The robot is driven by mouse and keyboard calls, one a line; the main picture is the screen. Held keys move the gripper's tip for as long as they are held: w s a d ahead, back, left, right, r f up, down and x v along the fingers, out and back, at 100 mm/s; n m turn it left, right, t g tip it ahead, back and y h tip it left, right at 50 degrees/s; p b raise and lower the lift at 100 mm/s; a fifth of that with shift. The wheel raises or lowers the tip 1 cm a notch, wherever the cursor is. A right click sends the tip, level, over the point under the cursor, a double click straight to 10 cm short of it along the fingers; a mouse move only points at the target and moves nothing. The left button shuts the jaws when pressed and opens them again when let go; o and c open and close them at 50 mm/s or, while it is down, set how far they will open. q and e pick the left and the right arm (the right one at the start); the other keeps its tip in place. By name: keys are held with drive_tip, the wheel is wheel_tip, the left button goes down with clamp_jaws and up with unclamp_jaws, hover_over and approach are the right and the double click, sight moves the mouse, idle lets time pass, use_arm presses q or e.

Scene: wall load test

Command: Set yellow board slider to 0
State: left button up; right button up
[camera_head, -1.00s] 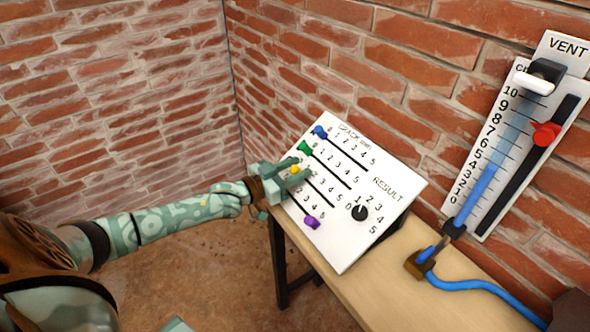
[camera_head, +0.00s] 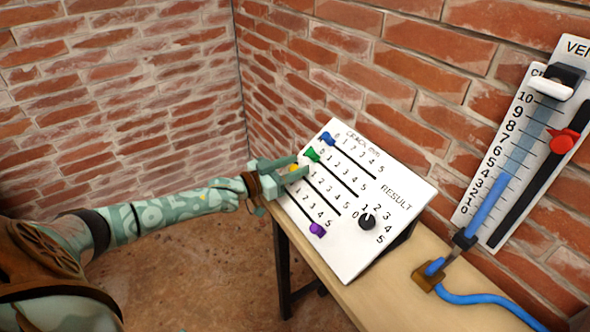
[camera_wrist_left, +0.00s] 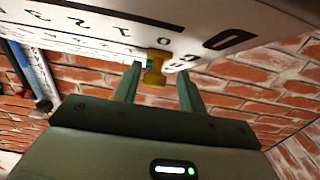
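The white sloped board (camera_head: 375,205) carries several sliders. The yellow slider knob (camera_head: 294,168) is near the upper-left, low-number end of its slot; the number beside it is hidden by my gripper. My left gripper (camera_head: 290,171) is at the board's left edge, its fingers spread around the yellow knob. In the left wrist view the yellow knob (camera_wrist_left: 156,70) stands between the two fingers (camera_wrist_left: 160,85), closer to the left one, with a clear gap on the right. Whether the left finger touches it I cannot tell. My right gripper is not in view.
The blue knob (camera_head: 327,138) and green knob (camera_head: 312,154) sit at the 0 ends beside my gripper. The purple knob (camera_head: 317,229) is at its slot's lower end. The black result dial (camera_head: 367,222) and the vent gauge (camera_head: 525,150) are to the right. A wooden table (camera_head: 390,290) supports the board.

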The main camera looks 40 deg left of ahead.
use_arm(q)
drive_tip(key=shift+s, duration=0.1)
drive_tip(key=shift+s, duration=0.3)
drive_tip(key=p+v, duration=0.4)
drive_tip(key=v, duration=1.1)
drive_tip(key=shift+s+a, duration=0.2)
drive_tip(key=shift+a, duration=0.05)
drive_tip(key=shift+f, duration=0.15)
